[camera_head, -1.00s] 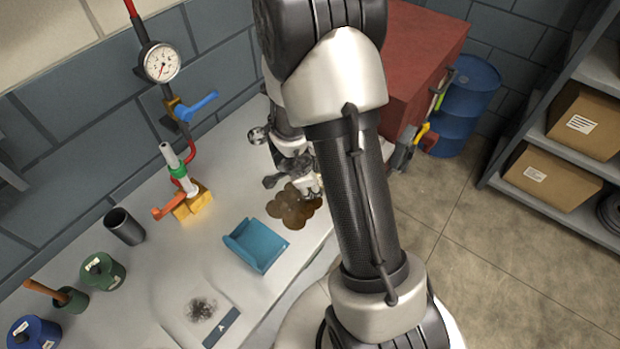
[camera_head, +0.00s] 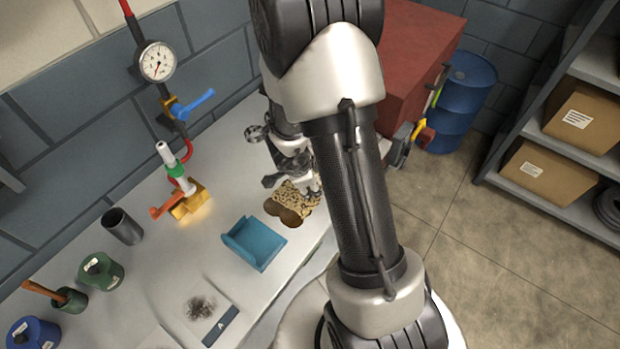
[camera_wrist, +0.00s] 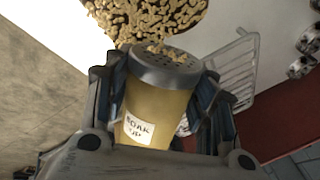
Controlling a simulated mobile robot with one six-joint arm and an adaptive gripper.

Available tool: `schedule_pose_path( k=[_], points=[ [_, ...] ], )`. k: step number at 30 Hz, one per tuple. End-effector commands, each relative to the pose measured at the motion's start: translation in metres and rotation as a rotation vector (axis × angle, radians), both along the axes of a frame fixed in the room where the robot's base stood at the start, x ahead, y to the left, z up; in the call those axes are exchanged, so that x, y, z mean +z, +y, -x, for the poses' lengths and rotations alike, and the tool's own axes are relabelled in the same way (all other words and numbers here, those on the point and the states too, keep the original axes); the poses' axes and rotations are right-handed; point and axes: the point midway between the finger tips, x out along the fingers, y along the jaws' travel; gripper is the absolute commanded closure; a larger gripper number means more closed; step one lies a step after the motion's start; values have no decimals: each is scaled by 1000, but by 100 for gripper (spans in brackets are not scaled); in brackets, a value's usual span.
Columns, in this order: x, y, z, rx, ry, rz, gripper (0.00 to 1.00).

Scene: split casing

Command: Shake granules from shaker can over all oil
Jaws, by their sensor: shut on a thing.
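My gripper (camera_wrist: 163,108) is shut on the shaker can (camera_wrist: 160,97), a tan can with a grey perforated lid and a label reading "SOAK UP". In the wrist view the can is tipped toward the oil, and granules lie at its lid. The brown oil patch (camera_head: 284,213) lies on the bench below my gripper (camera_head: 305,180). Tan granules (camera_wrist: 150,17) cover much of it; they also show in the head view (camera_head: 296,198). The near left part of the oil is bare brown.
A teal dustpan-like tray (camera_head: 254,243) stands left of the oil. A pipe with a gauge (camera_head: 157,62) and valve handles rises behind. A dark cup (camera_head: 123,226), green pots (camera_head: 101,271) and a stained sheet (camera_head: 200,306) are farther left. A wire rack (camera_wrist: 235,65) is beside the can.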

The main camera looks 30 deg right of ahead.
Motion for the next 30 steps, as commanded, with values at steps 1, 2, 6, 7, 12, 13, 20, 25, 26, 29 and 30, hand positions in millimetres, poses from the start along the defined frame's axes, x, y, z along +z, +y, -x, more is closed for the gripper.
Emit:
schedule_pose_path(
  k=[1,2,6,7,12,13,20,25,26,29,30],
  points=[
    [2,1,-3,2,1,0,83],
    [2,1,-4,1,0,1,83],
    [1,2,-6,0,-1,1,83],
    [1,1,-5,0,-1,1,83],
    [0,-1,2,0,-1,1,83],
    [0,-2,3,-1,-1,1,83],
    [2,-1,2,2,0,1,83],
    [2,2,-5,2,0,1,83],
    [2,2,-6,1,0,1,83],
    [1,2,-7,0,-1,2,83],
    [1,2,-6,0,-1,2,83]
  ],
)
